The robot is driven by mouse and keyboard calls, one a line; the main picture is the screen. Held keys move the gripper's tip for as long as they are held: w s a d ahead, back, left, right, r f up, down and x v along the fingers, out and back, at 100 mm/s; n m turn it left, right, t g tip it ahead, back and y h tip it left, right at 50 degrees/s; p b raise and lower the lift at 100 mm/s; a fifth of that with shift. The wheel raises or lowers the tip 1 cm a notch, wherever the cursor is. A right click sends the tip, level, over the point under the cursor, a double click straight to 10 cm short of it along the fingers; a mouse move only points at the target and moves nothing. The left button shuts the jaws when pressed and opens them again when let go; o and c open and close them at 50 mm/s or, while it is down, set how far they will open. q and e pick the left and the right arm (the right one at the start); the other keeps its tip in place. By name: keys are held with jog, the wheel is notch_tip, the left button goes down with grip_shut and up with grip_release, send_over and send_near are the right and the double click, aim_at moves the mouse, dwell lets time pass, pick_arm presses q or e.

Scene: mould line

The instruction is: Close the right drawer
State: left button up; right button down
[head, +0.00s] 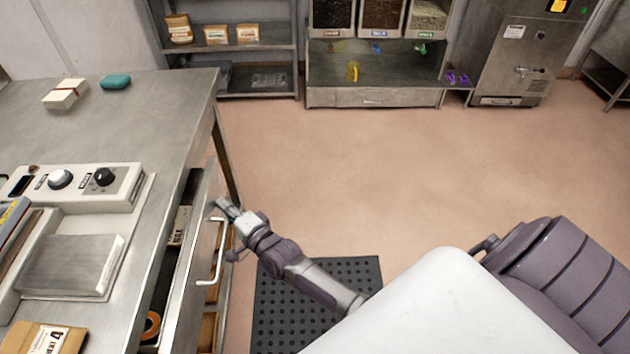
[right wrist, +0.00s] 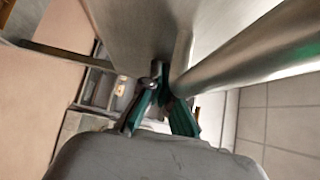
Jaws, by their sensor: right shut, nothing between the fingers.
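The drawer (head: 192,278) under the metal bench on the left stands open, and packets and an orange roll show inside it. Its pale bar handle (head: 220,252) is on the front that faces the aisle. My right gripper (head: 222,206) is at the far end of the drawer front, close to the handle's far end. In the right wrist view, the teal fingers (right wrist: 160,104) are shut and empty, close to a metal face and a thick metal bar (right wrist: 245,65). I cannot tell whether they touch either. My left gripper is not in view.
The metal bench (head: 165,110) holds a control box (head: 80,185), a flat metal plate (head: 72,265) and several packets. A black perforated mat (head: 285,325) lies on the floor beneath my right arm. Open floor (head: 400,170) extends to the shelves and dispensers at the back.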

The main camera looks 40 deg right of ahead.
jog(key=w+a, duration=0.1)
jog(key=w+a+b, duration=0.1)
jog(key=a, duration=0.1)
jog(key=w+a, duration=0.1)
jog(key=a, duration=0.1)
jog(key=shift+w+a+b, duration=0.1)
jog(key=shift+w+b, duration=0.2)
jog(key=shift+w+a, duration=0.15)
jog(key=shift+a, duration=0.05)
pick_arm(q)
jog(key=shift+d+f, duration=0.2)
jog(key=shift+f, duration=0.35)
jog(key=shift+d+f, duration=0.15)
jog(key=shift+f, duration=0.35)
pick_arm(e)
jog(key=shift+a+r, duration=0.1)
jog(key=shift+r, duration=0.05)
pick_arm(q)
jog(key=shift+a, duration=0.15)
pick_arm(e)
jog(key=shift+r, duration=0.1)
